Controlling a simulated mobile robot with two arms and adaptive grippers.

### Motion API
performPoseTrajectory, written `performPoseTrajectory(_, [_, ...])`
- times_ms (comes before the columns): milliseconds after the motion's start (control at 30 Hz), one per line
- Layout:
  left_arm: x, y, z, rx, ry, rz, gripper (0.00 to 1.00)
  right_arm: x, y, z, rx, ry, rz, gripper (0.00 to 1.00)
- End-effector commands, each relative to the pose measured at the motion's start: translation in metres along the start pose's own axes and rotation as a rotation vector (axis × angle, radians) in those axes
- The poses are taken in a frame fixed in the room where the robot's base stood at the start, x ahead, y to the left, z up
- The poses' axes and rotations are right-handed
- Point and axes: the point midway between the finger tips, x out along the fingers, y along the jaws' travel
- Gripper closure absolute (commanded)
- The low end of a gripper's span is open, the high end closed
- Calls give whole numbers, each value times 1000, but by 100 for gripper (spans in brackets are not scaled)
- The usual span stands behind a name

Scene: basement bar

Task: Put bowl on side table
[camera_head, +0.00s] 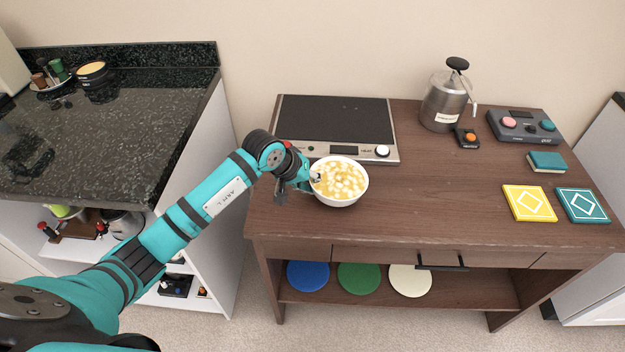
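A white bowl (340,197) with yellow contents and pale chunks is at the front left of the brown wooden side table (430,205). It is in front of the hot plate and looks upright. My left gripper (312,180) is at the bowl's left rim, with a fingertip over the rim. The fingers are small and partly hidden by the wrist, so their grip on the rim is unclear. I cannot tell whether the bowl rests on the wood or hangs just above it. My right gripper does not show.
A hot plate (335,119) lies behind the bowl. A metal kettle (446,100), a control box (523,126), a teal book (546,162), and yellow (529,203) and teal (582,205) tiles occupy the right. The table's middle is clear. A dark counter (110,140) stands left.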

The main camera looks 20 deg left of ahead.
Motion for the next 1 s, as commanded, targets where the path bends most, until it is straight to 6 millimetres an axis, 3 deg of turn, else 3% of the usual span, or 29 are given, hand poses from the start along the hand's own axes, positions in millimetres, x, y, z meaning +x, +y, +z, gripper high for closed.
performPoseTrajectory(267, [4, -2, 1, 1, 5, 3, 100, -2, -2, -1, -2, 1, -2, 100])
performPoseTrajectory(400, [5, -3, 2, 1, 3, 2, 80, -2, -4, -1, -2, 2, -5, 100])
performPoseTrajectory(500, [5, -2, 1, 1, 3, 2, 71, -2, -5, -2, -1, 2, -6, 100])
performPoseTrajectory(800, [0, -3, 0, 1, 5, 2, 71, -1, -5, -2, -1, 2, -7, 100])
performPoseTrajectory(1000, [-31, -4, 0, 5, 9, 0, 71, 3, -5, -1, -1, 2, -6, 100])
